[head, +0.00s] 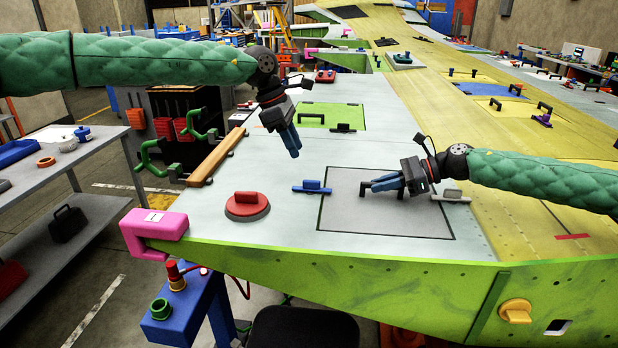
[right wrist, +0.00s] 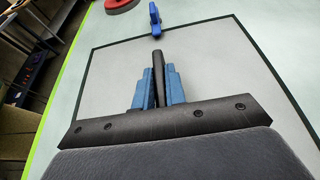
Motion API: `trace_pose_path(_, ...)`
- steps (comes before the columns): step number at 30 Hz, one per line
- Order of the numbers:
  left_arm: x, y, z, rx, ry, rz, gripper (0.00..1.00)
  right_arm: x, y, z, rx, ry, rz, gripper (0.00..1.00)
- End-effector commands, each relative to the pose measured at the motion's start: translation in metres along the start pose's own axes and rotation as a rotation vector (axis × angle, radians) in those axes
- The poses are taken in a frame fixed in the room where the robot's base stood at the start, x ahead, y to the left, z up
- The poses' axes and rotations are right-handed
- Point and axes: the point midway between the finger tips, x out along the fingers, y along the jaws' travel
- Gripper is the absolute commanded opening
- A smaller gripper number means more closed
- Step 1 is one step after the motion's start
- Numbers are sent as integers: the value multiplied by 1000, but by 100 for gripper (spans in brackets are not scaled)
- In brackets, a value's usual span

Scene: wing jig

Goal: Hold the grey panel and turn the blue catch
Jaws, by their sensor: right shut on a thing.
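The grey panel (head: 350,215) lies in the wing's top surface, framed by a dark outline; it also fills the middle of the right wrist view (right wrist: 110,80). My right gripper (head: 385,184) is shut on the panel's black handle (head: 398,192), which stands between its blue fingers in the right wrist view (right wrist: 158,75). The blue catch (head: 312,187) sits at the panel's left edge, its bar pointing across the outline; its end reaches the outline in the right wrist view (right wrist: 155,20). My left gripper (head: 292,142) hangs above the wing, up from the catch, fingers downward; their gap cannot be made out.
A red round piece (head: 247,206) lies left of the catch. A grey catch (head: 452,196) is at the panel's right, beside my right wrist. A green panel (head: 335,115) with black handle lies farther back. A pink clamp (head: 155,230) grips the wing's corner.

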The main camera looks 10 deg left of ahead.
Motion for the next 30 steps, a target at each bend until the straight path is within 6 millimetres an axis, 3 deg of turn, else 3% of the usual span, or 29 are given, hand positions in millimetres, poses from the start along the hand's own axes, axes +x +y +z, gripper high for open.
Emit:
trace_pose_path(15, 84, 0, 0, 0, 0, -2, 33, 0, 0, 0, 0, 1, 0, 0)
trace_pose_path(21, 98, 0, 0, 0, -1, -1, 33, 0, 0, 0, 0, 0, 0, 0)
trace_pose_path(30, 100, 0, 0, -1, -2, 0, 33, 0, 0, 0, 0, 0, 0, 0)
